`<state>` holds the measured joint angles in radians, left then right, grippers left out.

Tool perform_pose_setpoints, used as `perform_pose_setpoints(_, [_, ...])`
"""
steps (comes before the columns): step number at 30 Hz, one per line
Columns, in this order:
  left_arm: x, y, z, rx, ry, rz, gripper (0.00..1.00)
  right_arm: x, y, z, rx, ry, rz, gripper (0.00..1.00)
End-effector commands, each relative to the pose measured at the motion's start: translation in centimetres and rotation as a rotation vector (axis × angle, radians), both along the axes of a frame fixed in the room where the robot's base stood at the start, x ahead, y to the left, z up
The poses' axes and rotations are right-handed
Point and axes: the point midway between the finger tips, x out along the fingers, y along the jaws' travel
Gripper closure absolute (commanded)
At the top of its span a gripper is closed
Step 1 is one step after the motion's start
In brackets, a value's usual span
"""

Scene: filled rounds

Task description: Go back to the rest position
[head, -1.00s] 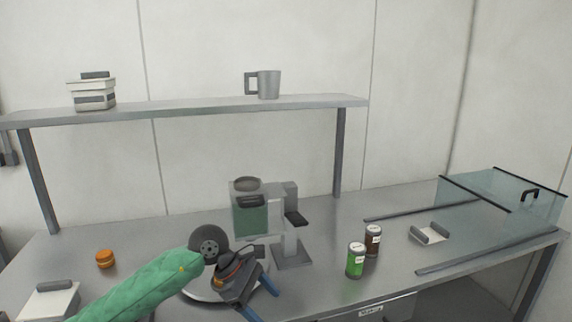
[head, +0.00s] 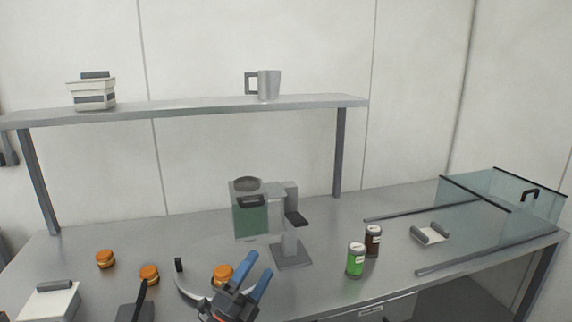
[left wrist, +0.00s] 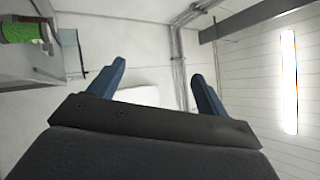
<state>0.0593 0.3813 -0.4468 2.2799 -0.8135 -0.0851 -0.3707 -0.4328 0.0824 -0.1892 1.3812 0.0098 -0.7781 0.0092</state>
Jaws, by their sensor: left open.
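My left gripper (head: 256,282) is at the lower middle of the head view, over the front of the counter, with its blue fingers pointing up and apart. It is open and empty. The left wrist view shows the same two spread fingers (left wrist: 155,85) with nothing between them, facing the wall and ceiling. My right gripper is in neither current view.
The steel counter (head: 330,235) holds several orange-brown rounds (head: 105,259), a coffee machine (head: 290,235), a green jar (head: 355,261), a brown jar (head: 373,241) and a glass case (head: 510,195). Above it, a shelf (head: 190,109) bears a grey mug (head: 268,84).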

Motion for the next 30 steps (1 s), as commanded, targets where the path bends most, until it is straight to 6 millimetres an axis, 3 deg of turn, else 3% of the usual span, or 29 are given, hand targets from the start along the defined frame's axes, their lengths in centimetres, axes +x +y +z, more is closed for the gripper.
perform_pose_setpoints(5, [0.2,5.2,-5.7,-0.257,0.348,0.153,0.23,0.0,-0.1,0.0,-0.001,0.000,0.001,0.64])
perform_pose_setpoints(11, [-2.1,10.2,-14.2,-0.513,0.743,0.331,0.23,0.0,-0.6,0.0,-0.007,0.000,0.003,0.64])
perform_pose_setpoints(14, [-4.7,12.1,-18.8,-0.629,0.944,0.422,0.23,0.0,-1.0,-0.1,-0.011,0.000,0.005,0.64])
perform_pose_setpoints(18, [-9.8,14.0,-25.0,-0.774,1.224,0.555,0.23,0.0,-1.3,-0.1,-0.013,0.000,0.006,0.64])
perform_pose_setpoints(21, [-13.5,14.7,-28.2,-0.849,1.393,0.638,0.23,0.0,-1.2,-0.1,-0.012,0.000,0.005,0.64])
perform_pose_setpoints(30, [-21.4,15.2,-32.9,-0.961,1.694,0.795,0.23,0.0,-0.3,0.0,-0.003,0.000,0.002,0.64])
